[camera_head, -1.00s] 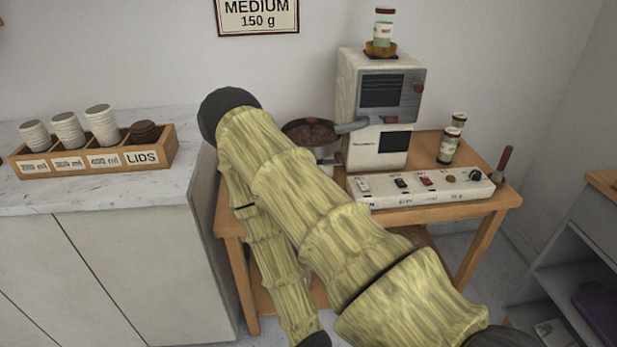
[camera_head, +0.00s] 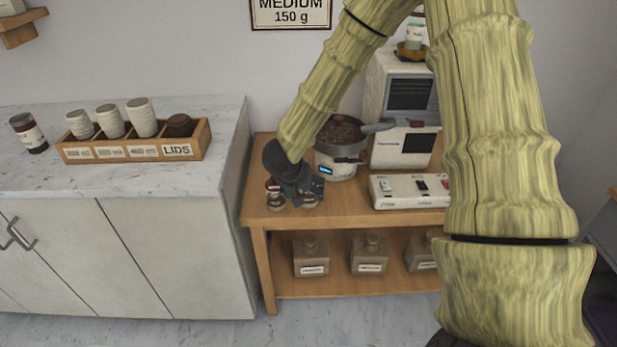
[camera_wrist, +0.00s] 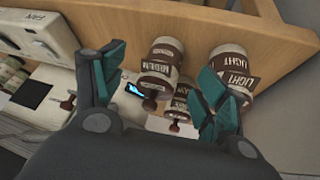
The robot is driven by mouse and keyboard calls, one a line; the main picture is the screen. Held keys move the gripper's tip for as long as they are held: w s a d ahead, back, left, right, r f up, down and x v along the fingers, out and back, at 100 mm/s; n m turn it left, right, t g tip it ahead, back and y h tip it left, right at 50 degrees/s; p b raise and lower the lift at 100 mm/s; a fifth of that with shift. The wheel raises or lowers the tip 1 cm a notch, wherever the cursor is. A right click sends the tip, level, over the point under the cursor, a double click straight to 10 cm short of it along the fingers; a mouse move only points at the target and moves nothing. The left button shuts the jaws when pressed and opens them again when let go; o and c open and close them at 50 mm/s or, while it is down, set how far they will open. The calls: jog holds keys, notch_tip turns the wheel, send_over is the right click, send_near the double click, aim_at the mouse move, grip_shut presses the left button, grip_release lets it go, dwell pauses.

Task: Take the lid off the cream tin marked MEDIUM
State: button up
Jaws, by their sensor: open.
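The tin marked MEDIUM (camera_wrist: 159,68) has a cream body with a brown label band, and in the wrist view it shows between my fingers. My gripper (camera_wrist: 164,64) is open, with its teal fingers spread apart and nothing held between them. A tin marked LIGHT (camera_wrist: 233,70) stands beside it, partly covered by the right finger. A third tin (camera_wrist: 181,98) shows close by, its marking hard to read. In the head view my gripper (camera_head: 303,187) points down at small tins on the wooden table's left part; their markings are too small there.
A pot (camera_head: 335,165) of dark beans, a white machine (camera_head: 385,150) and a control panel (camera_head: 408,203) stand on the wooden table (camera_head: 345,208). Labelled jars (camera_head: 369,256) are on the lower shelf. A wooden lids box (camera_head: 185,151) is on the counter at left.

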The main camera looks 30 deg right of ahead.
notch_tip(320, 180, up, 10)
jog(key=w+m+y, duration=0.1)
jog(key=w+m, duration=0.1)
jog(key=w, duration=0.1)
jog(key=shift+s+d+x, duration=0.1)
jog(key=shift+d+x, duration=0.1)
jog(key=shift+x, duration=1.15)
jog(key=shift+s+d+x, duration=0.1)
jog(key=shift+d+x, duration=0.1)
jog(key=shift+x, duration=1.1)
jog(key=shift+d+f, duration=0.15)
jog(key=shift+f, duration=0.2)
jog(key=x, duration=0.4)
jog(key=shift+s+f, duration=0.25)
jog(key=shift+s, duration=0.05)
jog(key=c, duration=1)
